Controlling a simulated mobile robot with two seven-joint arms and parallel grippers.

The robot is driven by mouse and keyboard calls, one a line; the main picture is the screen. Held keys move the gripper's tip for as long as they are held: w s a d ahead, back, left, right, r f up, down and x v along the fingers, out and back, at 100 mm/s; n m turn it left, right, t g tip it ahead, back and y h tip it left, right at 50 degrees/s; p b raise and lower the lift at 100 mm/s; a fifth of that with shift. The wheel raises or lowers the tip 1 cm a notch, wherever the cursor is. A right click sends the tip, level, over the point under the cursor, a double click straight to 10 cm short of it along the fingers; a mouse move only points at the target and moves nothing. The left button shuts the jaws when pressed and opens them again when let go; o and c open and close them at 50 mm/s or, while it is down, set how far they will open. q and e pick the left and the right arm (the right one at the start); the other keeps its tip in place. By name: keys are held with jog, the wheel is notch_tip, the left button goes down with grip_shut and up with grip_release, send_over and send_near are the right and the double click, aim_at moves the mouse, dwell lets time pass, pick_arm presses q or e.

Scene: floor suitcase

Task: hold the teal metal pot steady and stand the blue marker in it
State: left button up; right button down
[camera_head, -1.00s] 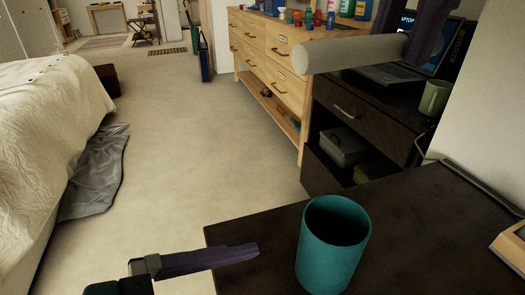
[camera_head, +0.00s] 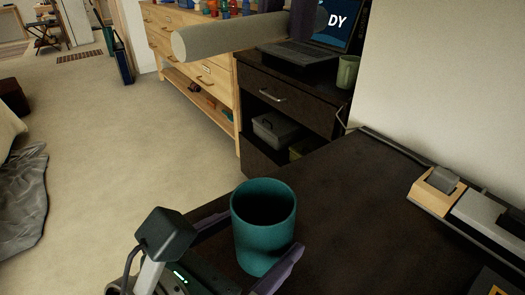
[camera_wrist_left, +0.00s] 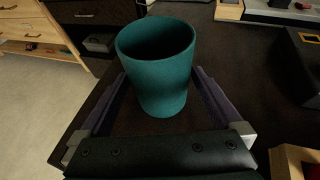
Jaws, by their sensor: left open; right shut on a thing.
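The teal metal pot (camera_head: 264,230) stands upright on the dark table, its mouth open upward; it also shows in the left wrist view (camera_wrist_left: 157,70). My left gripper (camera_head: 262,231) is open around it, one finger on each side. In the left wrist view narrow gaps show beside the pot; I cannot tell if either finger touches. My right gripper (camera_head: 304,20), partly cut off at the top, is shut on a thick pale grey cylinder, which I take for the blue marker (camera_head: 225,37). It lies nearly level, above and apart from the pot. No blue shows on it.
A wooden and white holder (camera_head: 437,190) lies along the wall. A laptop (camera_head: 300,52) and a green mug (camera_head: 347,72) stand on a dark cabinet behind. Open floor lies left.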

pick_arm(q)
jog(key=shift+x, duration=0.95)
jog(key=c, duration=1.3)
pick_arm(e)
notch_tip(320, 180, down, 13)
dwell(0.6)
jog(key=c, duration=0.7)
grip_release()
jog(key=shift+o, duration=0.2)
